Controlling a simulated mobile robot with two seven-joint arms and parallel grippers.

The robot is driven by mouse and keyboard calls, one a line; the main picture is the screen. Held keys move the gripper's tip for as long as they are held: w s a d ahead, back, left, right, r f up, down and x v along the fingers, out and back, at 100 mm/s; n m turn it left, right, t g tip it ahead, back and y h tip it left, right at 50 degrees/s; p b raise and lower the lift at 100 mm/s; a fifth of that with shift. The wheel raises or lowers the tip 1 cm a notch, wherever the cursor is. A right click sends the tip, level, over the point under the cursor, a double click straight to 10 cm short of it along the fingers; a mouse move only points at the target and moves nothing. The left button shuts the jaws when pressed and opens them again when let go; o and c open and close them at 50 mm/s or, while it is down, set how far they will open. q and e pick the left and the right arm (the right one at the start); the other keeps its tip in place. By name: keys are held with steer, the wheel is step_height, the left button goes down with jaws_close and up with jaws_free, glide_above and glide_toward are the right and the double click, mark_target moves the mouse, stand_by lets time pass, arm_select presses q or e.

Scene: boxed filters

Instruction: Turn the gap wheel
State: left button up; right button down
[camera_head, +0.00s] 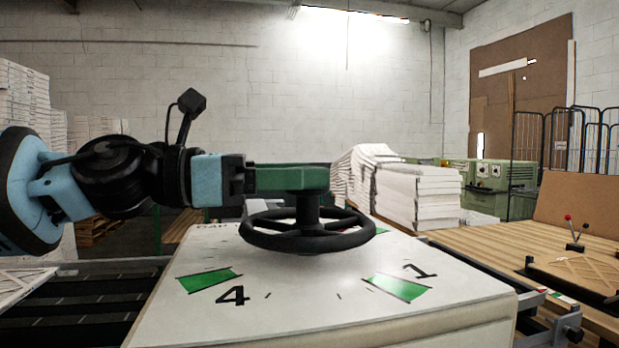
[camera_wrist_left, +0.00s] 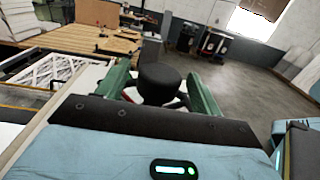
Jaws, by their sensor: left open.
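The gap wheel (camera_head: 307,212) is a black handwheel with spokes and a raised hub, standing over a white panel with green marks and the numbers 4 and 1. My left gripper (camera_head: 312,179) reaches in from the left, level, with its green fingers at the top of the hub, above the rim. In the left wrist view, the black round hub top (camera_wrist_left: 158,82) stands between the two green fingers of the open left gripper (camera_wrist_left: 157,74). Small gaps seem to show beside it; contact cannot be told. My right gripper is not in view.
The white panel (camera_head: 330,318) lies under the wheel. Stacks of white boards (camera_head: 415,195) stand behind it. A wooden table (camera_head: 485,246) with a small lever device (camera_head: 574,246) is at the right. A roller conveyor (camera_head: 95,305) runs at the left.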

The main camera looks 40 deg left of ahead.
arm_select(q)
steer(key=shift+x, duration=0.8)
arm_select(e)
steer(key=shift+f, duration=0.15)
